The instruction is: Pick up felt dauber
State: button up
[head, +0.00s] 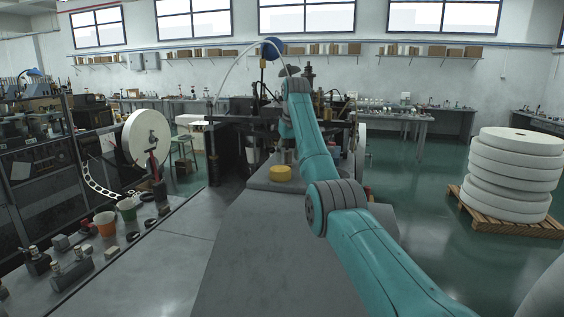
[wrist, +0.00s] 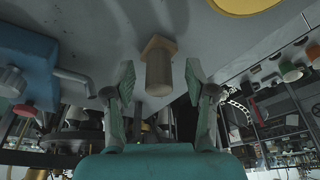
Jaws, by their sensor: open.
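A tan, wooden-looking cylinder with a wider angular end, which I take to be the felt dauber (wrist: 159,72), shows in the wrist view against the grey work surface (wrist: 215,45). My gripper (wrist: 160,82) is open, with one finger on each side of the dauber in the picture. A gap shows between each finger and the dauber, and I see no contact. How far it lies in depth between the fingers I cannot tell. In the head view my arm reaches over the grey bench, and I cannot make out the dauber or the fingertips there.
A yellow round piece (head: 280,174) lies on the bench; its edge also shows in the wrist view (wrist: 245,5). A blue block with levers (wrist: 28,62) is left of the fingers. Dark machinery (head: 240,135) stands behind. Cups (head: 105,223) and small metal parts line the bench's left side.

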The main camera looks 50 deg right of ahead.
jog(key=shift+d+f, duration=0.1)
jog(key=shift+f, duration=0.25)
grip_shut()
jog(key=shift+r, duration=0.1)
jog(key=shift+r, duration=4.95)
